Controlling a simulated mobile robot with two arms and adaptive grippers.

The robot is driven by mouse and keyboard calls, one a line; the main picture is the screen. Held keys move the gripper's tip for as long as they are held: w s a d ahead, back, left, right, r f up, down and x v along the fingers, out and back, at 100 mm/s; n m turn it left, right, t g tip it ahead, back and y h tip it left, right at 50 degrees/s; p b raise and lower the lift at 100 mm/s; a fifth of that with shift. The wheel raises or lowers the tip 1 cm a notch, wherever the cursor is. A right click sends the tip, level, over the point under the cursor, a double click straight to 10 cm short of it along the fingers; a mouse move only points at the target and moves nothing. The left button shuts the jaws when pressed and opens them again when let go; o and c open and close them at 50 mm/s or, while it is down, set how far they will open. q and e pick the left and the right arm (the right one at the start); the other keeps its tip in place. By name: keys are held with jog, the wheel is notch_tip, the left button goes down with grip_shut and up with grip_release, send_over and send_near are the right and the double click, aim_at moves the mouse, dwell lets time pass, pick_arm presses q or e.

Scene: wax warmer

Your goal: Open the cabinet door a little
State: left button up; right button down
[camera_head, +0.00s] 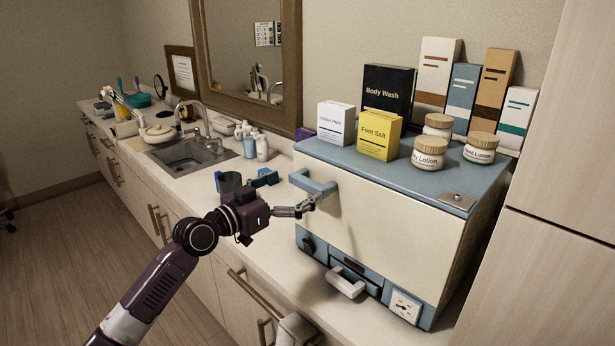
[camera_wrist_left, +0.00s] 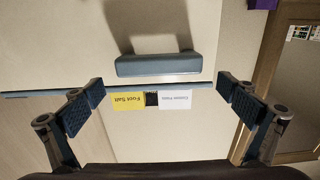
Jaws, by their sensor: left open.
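The cabinet is a blue-topped box on the counter with a cream door (camera_head: 390,230), which looks shut. A blue bar handle (camera_head: 313,184) stands out from the door's upper left; in the left wrist view the handle (camera_wrist_left: 158,65) lies ahead of the fingers, near the middle. My left gripper (camera_head: 291,190) is at the door's left side, close to the handle. In the left wrist view its fingers (camera_wrist_left: 160,102) are wide apart with nothing between them. The handle appears apart from both fingers.
Boxes, including the yellow Foot Salt (camera_head: 380,135) and black Body Wash (camera_head: 388,93), and lidded jars (camera_head: 429,153) stand on the cabinet top. A lower white handle (camera_head: 346,283) juts out below the door. Bottles (camera_head: 262,148) and a sink (camera_head: 190,155) are farther left.

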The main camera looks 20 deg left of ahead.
aim_at(304, 183)
pick_arm(q)
jog(key=shift+p+x, duration=0.55)
jog(key=shift+x, duration=1.6)
jog(key=c, duration=1.5)
jog(key=shift+f, duration=0.1)
jog(key=shift+c, duration=0.4)
